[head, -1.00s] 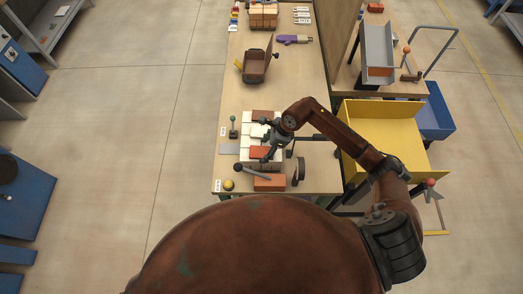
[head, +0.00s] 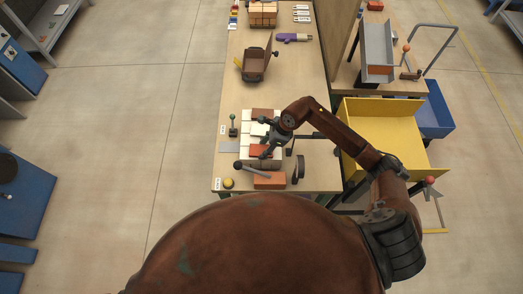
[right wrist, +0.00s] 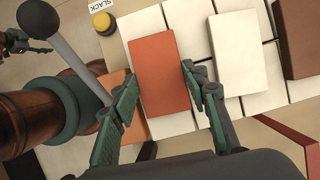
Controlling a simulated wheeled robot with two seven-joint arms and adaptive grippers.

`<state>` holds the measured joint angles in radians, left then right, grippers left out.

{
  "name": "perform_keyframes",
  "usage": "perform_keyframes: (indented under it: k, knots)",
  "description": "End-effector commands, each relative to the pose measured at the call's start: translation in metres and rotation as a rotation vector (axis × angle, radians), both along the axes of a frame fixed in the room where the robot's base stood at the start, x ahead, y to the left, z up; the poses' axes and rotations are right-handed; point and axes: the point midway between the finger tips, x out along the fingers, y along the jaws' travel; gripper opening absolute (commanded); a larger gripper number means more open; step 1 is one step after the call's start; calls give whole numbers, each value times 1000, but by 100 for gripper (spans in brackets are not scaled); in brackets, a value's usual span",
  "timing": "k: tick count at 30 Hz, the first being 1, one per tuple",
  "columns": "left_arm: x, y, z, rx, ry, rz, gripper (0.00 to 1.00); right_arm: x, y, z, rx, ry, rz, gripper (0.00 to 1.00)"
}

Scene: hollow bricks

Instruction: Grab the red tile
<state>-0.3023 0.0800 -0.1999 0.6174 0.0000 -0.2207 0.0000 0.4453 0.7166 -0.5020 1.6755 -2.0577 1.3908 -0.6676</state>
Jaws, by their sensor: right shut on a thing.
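The red tile (right wrist: 160,74) lies flat among white tiles in the right wrist view, with its sides between my two right fingers. My right gripper (right wrist: 156,92) is shut on it, one finger at each long side. In the head view the tile (head: 256,153) is partly hidden by my right gripper (head: 266,148). The tile still appears level with the row of white tiles; I cannot tell any lift. My left gripper does not show in the head view.
White tiles (right wrist: 240,55) and a brown tile (right wrist: 302,35) lie close beside it. A grey lever (head: 253,170), an orange block (head: 268,182) and a yellow button (head: 228,183) stand near the table's front. A yellow bin (head: 390,125) is to the right.

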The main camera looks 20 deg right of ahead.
Motion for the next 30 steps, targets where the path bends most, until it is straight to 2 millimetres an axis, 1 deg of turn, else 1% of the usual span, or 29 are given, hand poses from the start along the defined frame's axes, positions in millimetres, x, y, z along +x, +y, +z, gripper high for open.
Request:
perform_keyframes:
  k: [7,11,14,17,20,24,27,30]
  knots:
    - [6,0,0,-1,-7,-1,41,1,0,1,1,-1,0,13]
    - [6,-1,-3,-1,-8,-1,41,1,0,5,0,-3,0,13]
    - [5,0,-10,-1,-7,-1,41,2,0,15,-1,-6,2,13]
    - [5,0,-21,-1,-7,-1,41,1,-2,32,-3,-8,2,13]
    - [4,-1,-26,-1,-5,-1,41,-17,-15,54,-5,-6,1,13]
    - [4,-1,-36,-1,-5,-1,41,-40,-32,87,-6,-5,0,13]
    - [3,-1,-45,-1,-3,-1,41,-61,-47,97,-7,-1,0,13]
    - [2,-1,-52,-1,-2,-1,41,-79,-60,107,-7,-1,0,13]
